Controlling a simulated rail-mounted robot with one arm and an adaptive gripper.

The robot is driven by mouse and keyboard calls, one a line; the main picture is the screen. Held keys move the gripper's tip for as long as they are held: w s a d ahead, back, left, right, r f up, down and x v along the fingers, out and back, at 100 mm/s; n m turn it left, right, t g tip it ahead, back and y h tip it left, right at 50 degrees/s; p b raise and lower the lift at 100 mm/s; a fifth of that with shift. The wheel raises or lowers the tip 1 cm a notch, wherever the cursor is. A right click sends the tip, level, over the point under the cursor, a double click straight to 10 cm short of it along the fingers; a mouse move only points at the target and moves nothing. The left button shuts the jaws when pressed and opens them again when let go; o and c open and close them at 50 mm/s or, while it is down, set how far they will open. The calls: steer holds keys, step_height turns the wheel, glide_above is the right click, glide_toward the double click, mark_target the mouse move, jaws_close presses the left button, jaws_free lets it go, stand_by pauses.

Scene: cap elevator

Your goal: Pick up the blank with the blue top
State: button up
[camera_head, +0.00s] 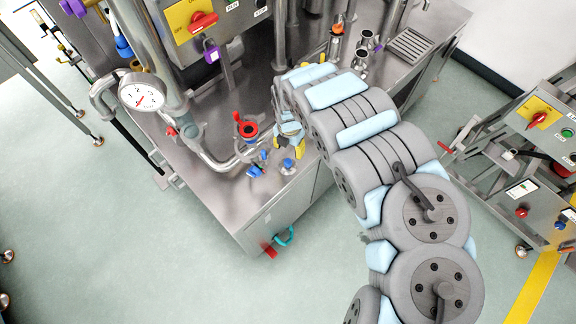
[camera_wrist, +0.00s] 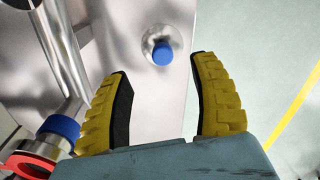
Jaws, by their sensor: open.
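The blank with the blue top (camera_head: 288,165) stands on the steel worktop near its front edge. In the wrist view the blank (camera_wrist: 162,52) shows its blue top and round metal base, ahead of and between the fingertips. My gripper (camera_head: 289,146) is above the worktop, close behind the blank in the head view. In the wrist view my gripper (camera_wrist: 161,68) has its two yellow fingers spread wide, with nothing held between them. Whether the fingertips are level with the blank I cannot tell.
A blue-handled fitting (camera_head: 256,168) sits left of the blank, and a red-rimmed valve (camera_head: 247,128) stands behind it. A bent steel pipe (camera_head: 215,160) and a pressure gauge (camera_head: 141,96) are further left. Metal cups (camera_head: 362,58) stand at the back right. A second cart (camera_head: 530,160) is at the right.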

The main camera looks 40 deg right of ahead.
mark_target(287, 162)
steer(key=shift+f+b, duration=0.45)
steer(key=shift+f, duration=1.8)
steer(key=f, duration=0.2)
steer(key=a+f, duration=0.1)
steer(key=shift+s+a+f, duration=0.1)
steer(key=shift+s+f, duration=0.1)
steer(key=shift+f, duration=0.15)
steer(key=shift+f+b, duration=0.35)
steer(key=shift+f, duration=0.35)
jaws_close()
